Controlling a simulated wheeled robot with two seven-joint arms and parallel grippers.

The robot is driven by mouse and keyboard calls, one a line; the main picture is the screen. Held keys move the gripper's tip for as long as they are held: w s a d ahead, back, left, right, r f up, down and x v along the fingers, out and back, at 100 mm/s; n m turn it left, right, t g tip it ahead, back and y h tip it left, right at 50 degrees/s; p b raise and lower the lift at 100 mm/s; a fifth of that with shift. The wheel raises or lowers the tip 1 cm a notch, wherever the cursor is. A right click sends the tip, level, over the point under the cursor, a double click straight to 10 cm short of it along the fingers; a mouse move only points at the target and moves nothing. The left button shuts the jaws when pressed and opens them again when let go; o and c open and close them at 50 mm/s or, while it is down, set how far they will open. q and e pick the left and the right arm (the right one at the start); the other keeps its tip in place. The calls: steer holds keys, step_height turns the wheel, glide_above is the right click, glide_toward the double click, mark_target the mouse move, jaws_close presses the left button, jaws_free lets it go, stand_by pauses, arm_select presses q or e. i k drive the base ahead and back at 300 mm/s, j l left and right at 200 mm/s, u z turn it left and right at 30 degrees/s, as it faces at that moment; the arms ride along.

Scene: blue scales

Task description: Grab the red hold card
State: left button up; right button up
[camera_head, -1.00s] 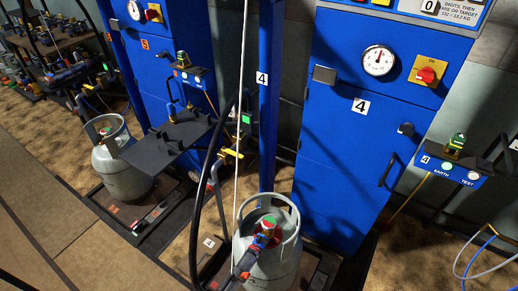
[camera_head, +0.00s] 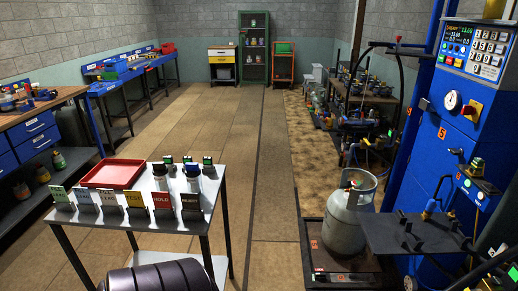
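The red hold card (camera_head: 162,197), with "HOLD" in pale letters, stands upright in a small dark holder at the front edge of a grey metal table (camera_head: 140,224). It is second from the right in a row of cards. A yellow "TEST" card (camera_head: 132,198) is just left of it, and a dark brown-red card (camera_head: 190,202) is just right of it. Neither of my grippers is in view.
A red tray (camera_head: 113,174) and dark-topped containers share the table. A dark rounded shape (camera_head: 157,277) is in front. The floor aisle (camera_head: 245,140) is clear. A grey gas cylinder (camera_head: 349,218) and blue cabinet (camera_head: 445,120) stand right.

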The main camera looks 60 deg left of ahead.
mark_target(161, 201)
steer(key=u, duration=2.7)
steer(key=z, duration=0.5)
steer(key=i+j+z, duration=0.1)
steer(key=j+z, duration=1.05)
